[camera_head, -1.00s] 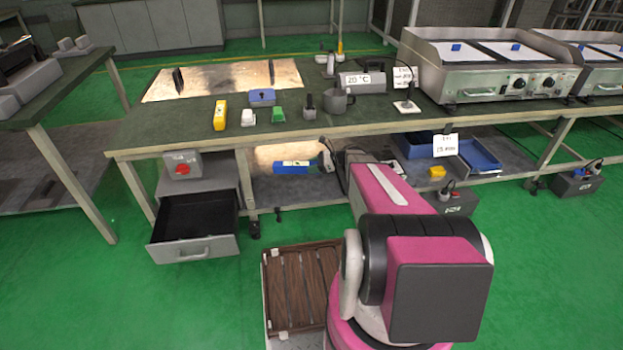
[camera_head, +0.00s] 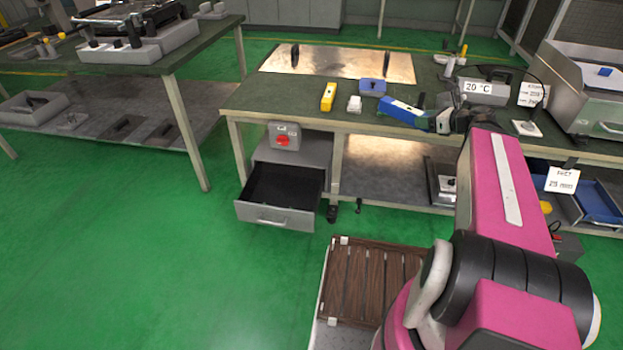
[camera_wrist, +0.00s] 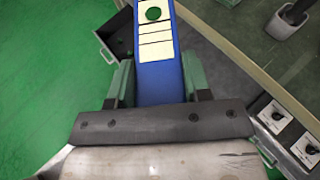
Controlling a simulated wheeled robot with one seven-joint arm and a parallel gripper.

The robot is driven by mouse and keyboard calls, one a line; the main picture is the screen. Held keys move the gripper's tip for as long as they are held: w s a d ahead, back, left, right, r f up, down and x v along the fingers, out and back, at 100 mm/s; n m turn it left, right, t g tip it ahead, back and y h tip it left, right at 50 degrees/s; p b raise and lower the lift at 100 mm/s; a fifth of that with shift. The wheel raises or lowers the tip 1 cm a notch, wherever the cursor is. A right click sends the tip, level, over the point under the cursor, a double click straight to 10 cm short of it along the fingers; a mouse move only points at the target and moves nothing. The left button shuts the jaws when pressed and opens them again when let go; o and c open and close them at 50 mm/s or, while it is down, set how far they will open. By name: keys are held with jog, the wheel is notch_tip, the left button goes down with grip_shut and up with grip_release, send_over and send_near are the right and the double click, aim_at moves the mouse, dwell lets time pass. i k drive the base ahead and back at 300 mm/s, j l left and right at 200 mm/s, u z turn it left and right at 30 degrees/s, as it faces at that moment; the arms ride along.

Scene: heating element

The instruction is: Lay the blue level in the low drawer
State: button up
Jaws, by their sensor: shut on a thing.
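The blue level (camera_head: 401,112) is in my gripper (camera_head: 432,121), held up in front of the workbench edge in the head view. It points left from the fingers. In the wrist view the level (camera_wrist: 160,75) lies between the two green fingers of my gripper (camera_wrist: 157,84), with its pale label and green round mark facing the camera. The low drawer (camera_head: 282,193) is pulled open under the left end of the workbench. It looks empty, and it is to the left of and below my gripper. Part of the drawer (camera_wrist: 104,45) shows at the upper left of the wrist view.
The workbench (camera_head: 300,110) carries a yellow tool (camera_head: 328,97), a white block (camera_head: 354,104) and a blue box (camera_head: 371,87). A grey box with a red knob (camera_head: 284,136) stands above the drawer. A wooden slatted crate (camera_head: 368,283) stands on the floor. Green floor left of the drawer is clear.

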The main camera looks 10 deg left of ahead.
aim_at(271, 200)
jog(key=j, duration=2.65)
jog(key=k, duration=0.05)
